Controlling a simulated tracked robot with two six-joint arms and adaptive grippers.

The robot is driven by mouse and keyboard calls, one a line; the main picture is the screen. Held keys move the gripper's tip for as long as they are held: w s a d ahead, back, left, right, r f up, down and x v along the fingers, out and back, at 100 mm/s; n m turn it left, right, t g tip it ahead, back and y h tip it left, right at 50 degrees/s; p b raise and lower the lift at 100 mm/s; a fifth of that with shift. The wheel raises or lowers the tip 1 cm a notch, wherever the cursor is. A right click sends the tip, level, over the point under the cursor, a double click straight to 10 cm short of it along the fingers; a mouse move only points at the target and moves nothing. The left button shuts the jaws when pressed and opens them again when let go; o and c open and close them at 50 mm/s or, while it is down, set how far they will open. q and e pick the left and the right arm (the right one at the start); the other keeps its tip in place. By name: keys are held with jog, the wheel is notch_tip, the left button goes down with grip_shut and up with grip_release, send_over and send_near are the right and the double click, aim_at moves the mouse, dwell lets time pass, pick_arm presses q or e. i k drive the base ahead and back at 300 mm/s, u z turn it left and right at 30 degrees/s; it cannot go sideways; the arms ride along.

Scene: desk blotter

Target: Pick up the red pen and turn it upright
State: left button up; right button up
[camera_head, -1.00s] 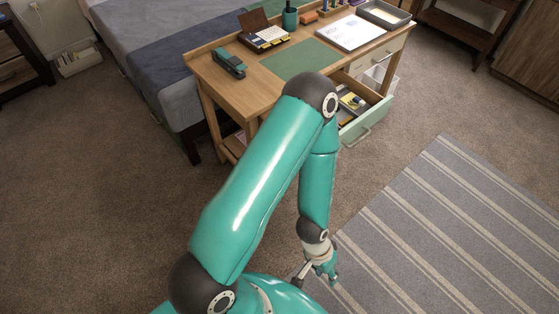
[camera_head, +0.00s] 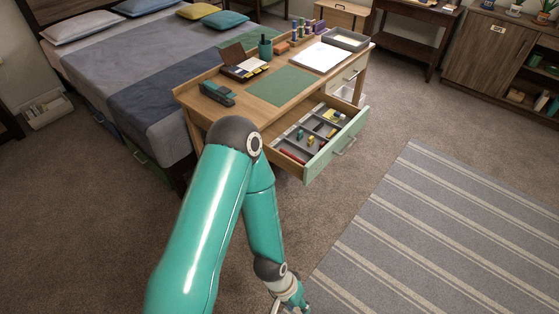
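A small red object (camera_head: 293,157), perhaps the red pen, lies flat in the near left part of the open desk drawer (camera_head: 336,147). It is too small to be sure what it is. A green blotter (camera_head: 283,86) lies flat on the desk. My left gripper (camera_head: 296,306) hangs low at the bottom edge of the view, well short of the drawer and apart from everything on the desk. Its fingers are partly cut off, so its opening cannot be told. My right gripper is out of view.
The desk (camera_head: 193,98) carries a dark green stapler (camera_head: 217,93), a pen cup (camera_head: 265,48), white paper (camera_head: 321,57) and a grey tray (camera_head: 347,39). The drawer holds several small items in compartments. A bed stands behind left. A striped rug (camera_head: 440,235) covers clear floor at right.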

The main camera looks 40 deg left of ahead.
aim_at(291, 155)
jog(key=z, duration=1.65)
jog(key=i, duration=0.1)
jog(key=u, duration=3.4)
jog(key=i, duration=1)
jog(key=z, duration=0.25)
